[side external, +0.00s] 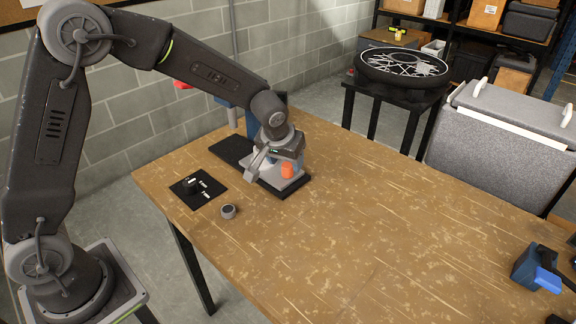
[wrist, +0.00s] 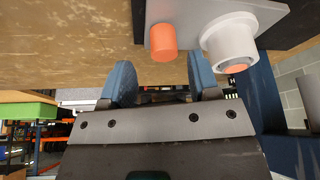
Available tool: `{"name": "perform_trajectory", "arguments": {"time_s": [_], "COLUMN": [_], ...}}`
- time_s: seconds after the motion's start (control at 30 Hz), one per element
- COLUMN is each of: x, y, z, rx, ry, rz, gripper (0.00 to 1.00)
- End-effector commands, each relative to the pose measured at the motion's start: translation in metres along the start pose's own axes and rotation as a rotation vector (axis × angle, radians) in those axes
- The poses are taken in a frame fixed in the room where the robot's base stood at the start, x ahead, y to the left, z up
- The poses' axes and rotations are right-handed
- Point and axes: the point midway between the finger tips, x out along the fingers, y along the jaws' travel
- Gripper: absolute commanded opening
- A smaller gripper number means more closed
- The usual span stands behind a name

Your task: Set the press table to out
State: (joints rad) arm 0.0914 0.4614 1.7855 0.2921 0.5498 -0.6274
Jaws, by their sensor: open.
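The press table appears to be the flat light-grey plate (side external: 252,166) on a long black base (side external: 232,150), near the table's back edge in the side view. An orange cylindrical knob (side external: 288,170) shows at its front. In the wrist view the orange knob (wrist: 163,42) stands out from the grey plate (wrist: 183,12), beside a white round collar (wrist: 230,42) with orange inside. My gripper (wrist: 160,68) is open, its two blue fingers apart, with the orange knob just beyond and between their tips. I cannot tell whether they touch it. My gripper (side external: 275,160) partly hides the press in the side view.
A black panel (side external: 208,196) with a dial and white marks lies left of the press. A small grey round piece (side external: 228,211) sits in front. A blue device (side external: 535,268) stands at the far right. The middle of the wooden table (side external: 370,220) is clear.

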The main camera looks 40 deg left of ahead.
Motion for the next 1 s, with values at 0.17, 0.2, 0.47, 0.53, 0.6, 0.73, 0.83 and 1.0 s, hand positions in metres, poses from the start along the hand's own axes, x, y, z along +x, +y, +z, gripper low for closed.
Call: {"name": "perform_trajectory", "arguments": {"time_s": [0.17, 0.2, 0.47, 0.53, 0.6, 0.73, 0.83, 1.0], "x": [-0.044, -0.052, -0.091, -0.096, -0.099, -0.100, -0.100, -0.105], "y": [0.001, 0.001, 0.001, 0.001, 0.001, 0.001, 0.001, -0.002], "z": [-0.001, 0.000, 0.000, 0.000, 0.000, 0.001, 0.001, 0.002], "rx": [0.000, 0.000, 0.001, 0.001, 0.001, 0.000, 0.000, 0.003], "ry": [0.005, 0.004, 0.001, 0.001, 0.000, -0.001, -0.001, 0.002], "rz": [0.003, 0.003, 0.002, 0.002, 0.002, 0.001, 0.001, 0.004], "gripper": [0.56, 0.56, 0.56, 0.56, 0.56, 0.56, 0.56, 0.56]}}
